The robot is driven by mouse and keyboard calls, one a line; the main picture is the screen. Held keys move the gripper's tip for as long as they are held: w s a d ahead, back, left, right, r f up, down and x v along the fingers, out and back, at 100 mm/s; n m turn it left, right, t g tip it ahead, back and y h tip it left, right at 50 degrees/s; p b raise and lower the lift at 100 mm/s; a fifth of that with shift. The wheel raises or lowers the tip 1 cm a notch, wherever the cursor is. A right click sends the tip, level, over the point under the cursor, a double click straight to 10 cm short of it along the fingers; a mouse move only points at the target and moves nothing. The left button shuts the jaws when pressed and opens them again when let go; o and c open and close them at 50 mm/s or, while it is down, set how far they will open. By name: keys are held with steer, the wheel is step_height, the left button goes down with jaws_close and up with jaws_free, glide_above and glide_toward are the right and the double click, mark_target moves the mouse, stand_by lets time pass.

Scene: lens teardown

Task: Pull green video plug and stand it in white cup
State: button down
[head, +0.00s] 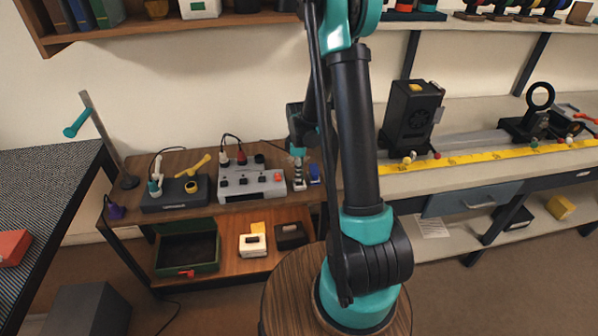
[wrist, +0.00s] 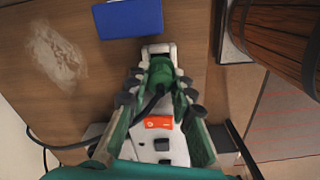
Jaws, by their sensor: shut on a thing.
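The green plug (wrist: 160,73) is between the fingers of my gripper (wrist: 158,84) in the wrist view, with a black cable running from it. My gripper is shut on it. Beneath is a white strip (wrist: 166,152) with an orange switch and dark openings; its white end shows around the plug's tip. I cannot tell whether the plug is seated or clear of it. In the head view my gripper (head: 298,158) is low over the wooden bench, right of a grey switch box. The plug is too small to make out there. I cannot pick out a white cup for certain.
A blue block (wrist: 128,18) lies just beyond the plug; it also shows in the head view (head: 315,173). The grey switch box (head: 250,186) with cables stands close on the left.

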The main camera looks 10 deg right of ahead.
steer(key=shift+f, duration=0.95)
stand_by(0.5)
steer(key=c, duration=1.2)
jaws_free()
step_height(320, 180, up, 12)
steer(key=s+d+m+t, duration=0.1)
steer(key=s+m, duration=0.3)
steer(key=s, duration=0.3)
steer(key=s+d+m+t, duration=0.1)
steer(key=s+m, duration=0.4)
steer(key=s, duration=0.2)
steer(key=s+d+r+m+t, duration=0.1)
steer(key=s+d+m+t, duration=0.1)
steer(key=s+m, duration=0.3)
steer(key=shift+s+d, duration=0.1)
steer(key=shift+s, duration=1.45)
